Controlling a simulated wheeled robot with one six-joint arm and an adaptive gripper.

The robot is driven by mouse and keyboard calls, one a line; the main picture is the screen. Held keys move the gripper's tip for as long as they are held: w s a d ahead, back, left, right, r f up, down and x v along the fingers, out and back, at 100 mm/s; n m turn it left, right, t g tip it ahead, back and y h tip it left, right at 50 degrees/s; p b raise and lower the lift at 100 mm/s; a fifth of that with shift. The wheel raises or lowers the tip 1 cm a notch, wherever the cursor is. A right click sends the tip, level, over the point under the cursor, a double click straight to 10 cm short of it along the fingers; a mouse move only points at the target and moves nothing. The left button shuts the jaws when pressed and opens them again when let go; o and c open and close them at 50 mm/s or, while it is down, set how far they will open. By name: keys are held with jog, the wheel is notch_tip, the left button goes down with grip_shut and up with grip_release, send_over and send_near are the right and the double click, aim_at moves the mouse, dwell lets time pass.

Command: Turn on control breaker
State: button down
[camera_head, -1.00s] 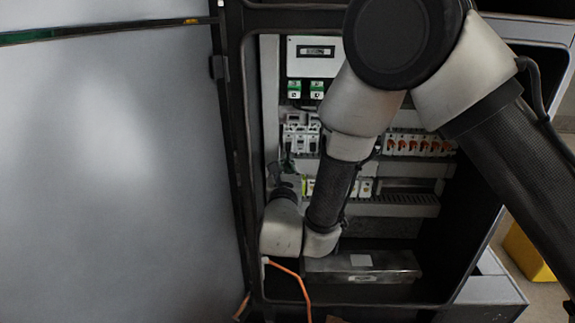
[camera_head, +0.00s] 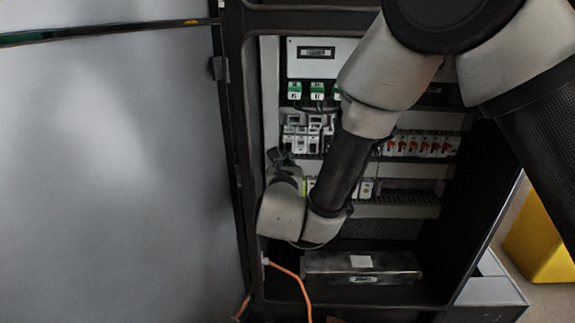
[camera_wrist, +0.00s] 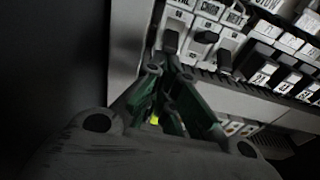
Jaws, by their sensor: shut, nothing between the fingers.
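In the wrist view, three white breakers with black toggles and small labels sit at the upper middle. They are the left breaker (camera_wrist: 172,32), the middle breaker (camera_wrist: 204,36) and the right breaker (camera_wrist: 226,55). The labels are too blurred for me to tell surely which is the control breaker. My gripper (camera_wrist: 170,70) is shut and empty, its tips just below the left breaker's toggle; contact cannot be told. In the head view, my gripper (camera_head: 280,160) is small and dark at the lower left of the white breaker group (camera_head: 301,135).
The open cabinet door (camera_head: 110,170) fills the left. Orange-toggled breakers (camera_head: 420,145) stand right of my arm. A metal box (camera_head: 360,267) lies at the cabinet bottom, and an orange cable (camera_head: 292,278) hangs in front. Dark breakers (camera_wrist: 270,70) sit close on the right.

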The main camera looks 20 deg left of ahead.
jog(key=r+g, duration=0.1)
jog(key=g, duration=0.1)
jog(key=s+r+g, duration=0.1)
jog(key=r+g, duration=0.1)
jog(key=shift+s+d+r+g+h, duration=0.1)
jog(key=shift+g+h, duration=0.3)
jog(key=shift+r, duration=0.1)
